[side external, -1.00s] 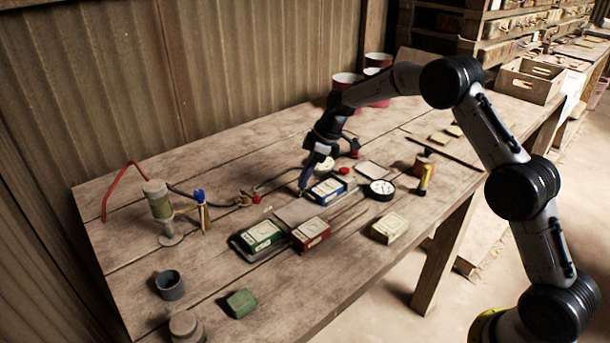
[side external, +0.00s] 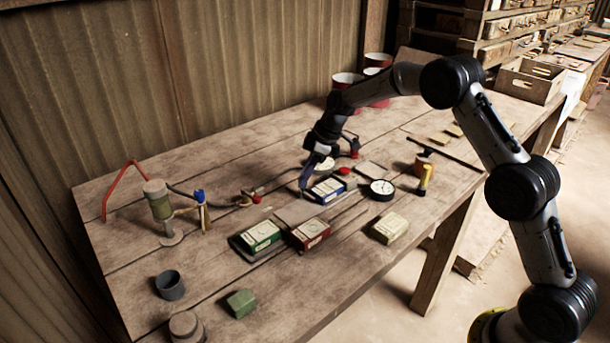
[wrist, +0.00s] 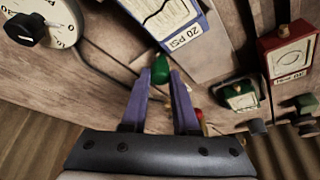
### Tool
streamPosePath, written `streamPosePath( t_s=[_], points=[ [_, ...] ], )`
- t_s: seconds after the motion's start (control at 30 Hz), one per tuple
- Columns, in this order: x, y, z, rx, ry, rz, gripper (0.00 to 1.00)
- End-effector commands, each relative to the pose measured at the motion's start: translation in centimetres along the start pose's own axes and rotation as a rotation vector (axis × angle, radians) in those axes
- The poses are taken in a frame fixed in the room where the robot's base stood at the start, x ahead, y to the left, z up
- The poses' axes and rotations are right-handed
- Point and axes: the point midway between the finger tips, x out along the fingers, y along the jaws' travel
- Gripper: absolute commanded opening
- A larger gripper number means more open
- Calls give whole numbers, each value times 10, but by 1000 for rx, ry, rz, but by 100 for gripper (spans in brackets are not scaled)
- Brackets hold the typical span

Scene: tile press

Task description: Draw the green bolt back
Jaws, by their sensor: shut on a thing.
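The green bolt (wrist: 160,68) shows as a small green knob in the wrist view, between my fingertips. My gripper (wrist: 161,80) is shut on it, with the two purple fingers on either side. In the side view, my gripper (side external: 303,190) reaches down at the left end of the blue box (side external: 328,189), and the bolt is hidden there. The bolt's shaft and its seat cannot be made out.
A red box (side external: 311,233) and a green box (side external: 261,236) stand to the left and front of the blue box. A round dial (side external: 382,188) lies to its right, with a cream box (side external: 390,228) in front. A pump-like cylinder (side external: 158,201) stands at the left.

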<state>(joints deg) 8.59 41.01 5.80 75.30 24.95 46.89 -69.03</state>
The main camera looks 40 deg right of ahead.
Motion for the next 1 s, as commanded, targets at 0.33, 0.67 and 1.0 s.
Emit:
streamPosePath(
  t_s=[0.33,0.67,1.0],
  points=[
    [5,16,-15,-2,3,2,0],
    [11,32,-30,0,3,5,0],
    [10,33,-32,-1,7,9,41]
  ],
)
